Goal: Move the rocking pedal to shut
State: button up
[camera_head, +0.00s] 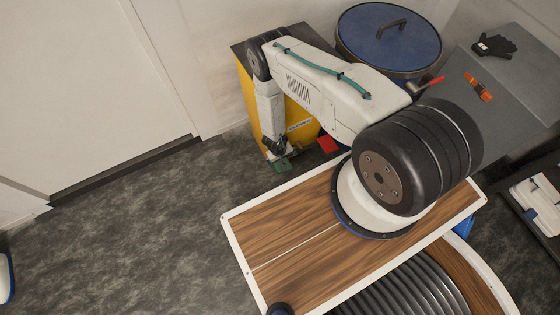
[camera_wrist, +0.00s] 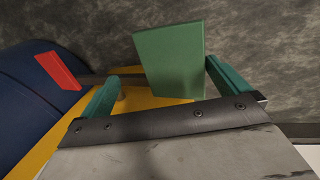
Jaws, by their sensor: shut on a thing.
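A green pedal plate (camera_head: 282,166) sits low at the front foot of a yellow cabinet. A red pedal plate (camera_head: 327,145) is to its right. In the wrist view the green plate (camera_wrist: 170,60) stands between the two teal fingers of my gripper (camera_wrist: 162,72), and the red plate (camera_wrist: 58,70) is off to the left. My gripper (camera_head: 277,152) reaches down at the cabinet's foot and is shut on the green plate. The right finger is close against the plate's edge; contact at the left finger is hard to see.
The yellow cabinet (camera_head: 247,98) stands directly behind the pedals. A blue-lidded drum (camera_head: 372,50) stands right of it. A grey bench (camera_head: 515,95) with a black glove (camera_head: 494,46) and an orange tool (camera_head: 478,87) is at the right. The dark floor (camera_head: 140,225) at left is clear.

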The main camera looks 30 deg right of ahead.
jog(key=shift+d+r, duration=0.1)
jog(key=shift+r, duration=2.6)
jog(key=shift+d+r, duration=0.1)
jog(key=shift+r, duration=0.85)
notch_tip(320, 180, up, 8)
jog(key=a, duration=0.1)
jog(key=shift+a+f, duration=0.15)
jog(key=shift+a, duration=0.15)
